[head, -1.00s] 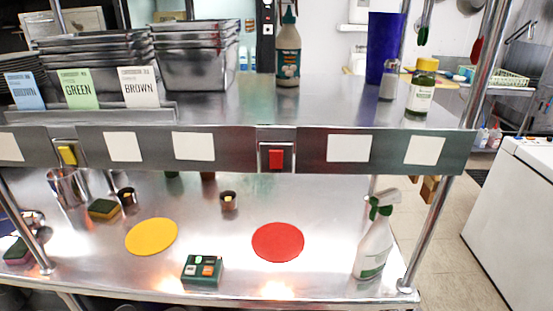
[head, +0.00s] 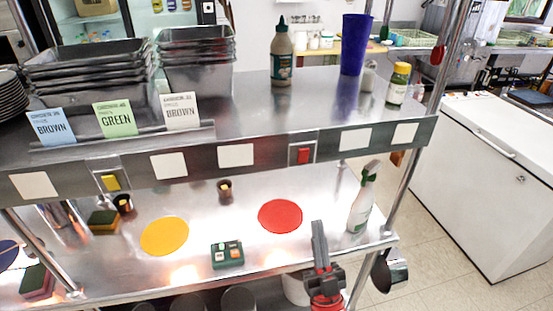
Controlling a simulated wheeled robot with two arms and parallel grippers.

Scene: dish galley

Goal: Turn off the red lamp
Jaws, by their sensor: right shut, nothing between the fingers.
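A red switch (head: 303,155) sits on the front rail of the upper shelf. A red disc (head: 280,216) lies flat on the counter below it, and a warm glow shows on the counter near its front edge. No lamp body can be made out; the space under the shelf is partly hidden by the rail. A yellow switch (head: 110,182) is on the rail further left, with a yellow disc (head: 165,236) below. My right gripper (head: 318,226) is shut and empty, fingers upward, at the counter's front edge, below and apart from the red switch. My left gripper is not in view.
A spray bottle (head: 362,202) stands at the counter's right end by a metal post. Small cups (head: 225,189) and a sponge (head: 102,222) are on the counter. Open floor lies right, before a white chest freezer (head: 490,190).

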